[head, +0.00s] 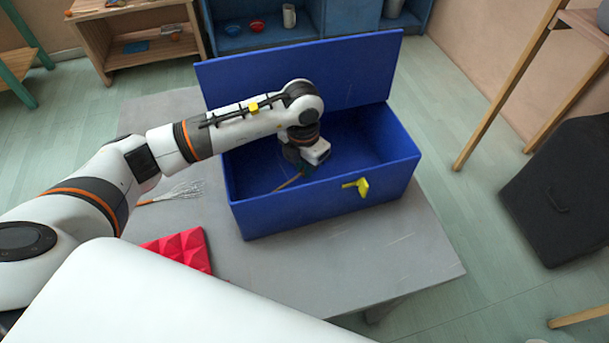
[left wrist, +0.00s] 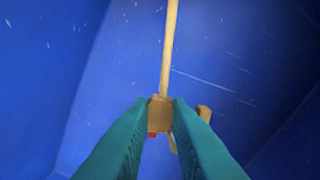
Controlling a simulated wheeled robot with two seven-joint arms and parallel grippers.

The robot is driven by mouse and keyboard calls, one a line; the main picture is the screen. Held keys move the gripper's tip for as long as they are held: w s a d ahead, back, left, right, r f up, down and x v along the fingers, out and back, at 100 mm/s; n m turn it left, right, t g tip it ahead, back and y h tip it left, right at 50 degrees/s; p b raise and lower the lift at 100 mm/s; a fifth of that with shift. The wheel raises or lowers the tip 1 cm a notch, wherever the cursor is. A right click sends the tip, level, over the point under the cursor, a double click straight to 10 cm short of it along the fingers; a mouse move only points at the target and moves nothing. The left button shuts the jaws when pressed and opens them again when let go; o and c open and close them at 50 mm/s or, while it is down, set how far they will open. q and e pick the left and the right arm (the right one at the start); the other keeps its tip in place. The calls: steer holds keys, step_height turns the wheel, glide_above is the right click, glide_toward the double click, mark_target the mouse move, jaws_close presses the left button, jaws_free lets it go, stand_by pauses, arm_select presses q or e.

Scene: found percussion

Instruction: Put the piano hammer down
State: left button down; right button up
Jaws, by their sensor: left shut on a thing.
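The piano hammer shows in the head view as a thin wooden stick (head: 290,182) inside the open blue box (head: 330,207). In the left wrist view, its pale wooden shank (left wrist: 169,50) runs up from a wider wooden block, with a bit of red below it. My left gripper (head: 304,169) is low inside the box. Its two teal fingers (left wrist: 160,115) are shut on the wooden block. The blue walls and floor of the box surround it. I cannot tell whether the hammer touches the box floor. My right gripper is not in view.
The box lid (head: 300,75) stands open at the back, and a yellow latch (head: 357,187) sticks out in front. A wire whisk-like brush (head: 175,194) and a red pyramid-patterned pad (head: 182,250) lie on the grey table (head: 425,245). The table's right front is clear.

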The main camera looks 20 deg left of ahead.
mark_target(303, 172)
arm_select(q)
steer(key=shift+f, duration=2.65)
steer(key=shift+f, duration=0.2)
steer(key=c, duration=1.3)
jaws_free()
steer(key=shift+r, duration=0.1)
steer(key=shift+c, duration=0.2)
steer(key=r, duration=1.2)
steer(key=shift+s+r, duration=0.15)
steer(key=shift+s, duration=0.05)
steer(key=shift+r, duration=0.1)
